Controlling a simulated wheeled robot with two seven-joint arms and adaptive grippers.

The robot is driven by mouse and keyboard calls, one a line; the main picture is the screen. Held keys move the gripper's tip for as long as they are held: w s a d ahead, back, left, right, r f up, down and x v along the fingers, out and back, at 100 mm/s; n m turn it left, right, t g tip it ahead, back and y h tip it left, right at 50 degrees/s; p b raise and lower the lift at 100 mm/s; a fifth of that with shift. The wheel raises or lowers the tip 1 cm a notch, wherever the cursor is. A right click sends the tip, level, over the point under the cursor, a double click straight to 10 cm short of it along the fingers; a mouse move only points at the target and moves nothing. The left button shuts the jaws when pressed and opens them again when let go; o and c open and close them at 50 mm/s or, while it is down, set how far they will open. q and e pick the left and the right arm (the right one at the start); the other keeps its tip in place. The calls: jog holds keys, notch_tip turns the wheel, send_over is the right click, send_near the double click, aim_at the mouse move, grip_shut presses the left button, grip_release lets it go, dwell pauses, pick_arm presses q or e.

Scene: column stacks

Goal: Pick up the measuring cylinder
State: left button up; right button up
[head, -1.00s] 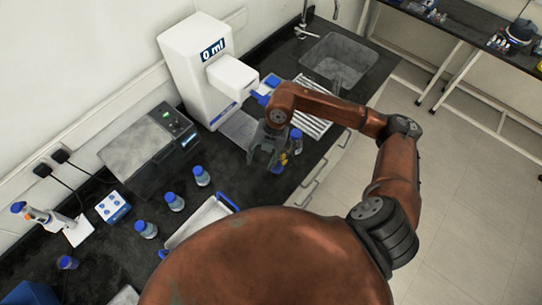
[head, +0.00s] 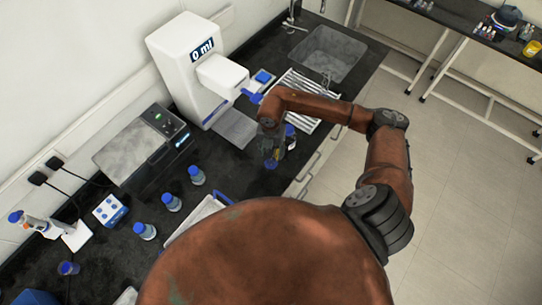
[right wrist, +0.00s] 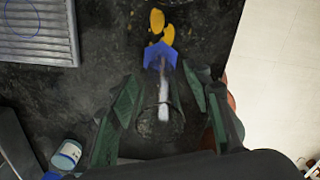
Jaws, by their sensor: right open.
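The measuring cylinder (right wrist: 160,57) has a blue six-sided foot and a clear tube. In the right wrist view its foot lies toward the top and its round rim toward the bottom. In the head view its blue foot (head: 271,165) shows just below my right gripper (head: 269,146), which hides most of the tube. In the right wrist view my right gripper (right wrist: 165,98) is open, with dark green fingers on either side of the tube. I see a gap on each side, though contact is hard to judge. My left gripper is not in view.
Two small yellow pieces (right wrist: 157,20) lie beyond the foot. A white dispenser (head: 187,58) stands behind, and a ribbed draining area (head: 302,98) lies near the sink. Several bottles (head: 196,175) stand to the left.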

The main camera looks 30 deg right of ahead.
grip_shut()
dwell(0.5)
jog(key=shift+r, duration=0.15)
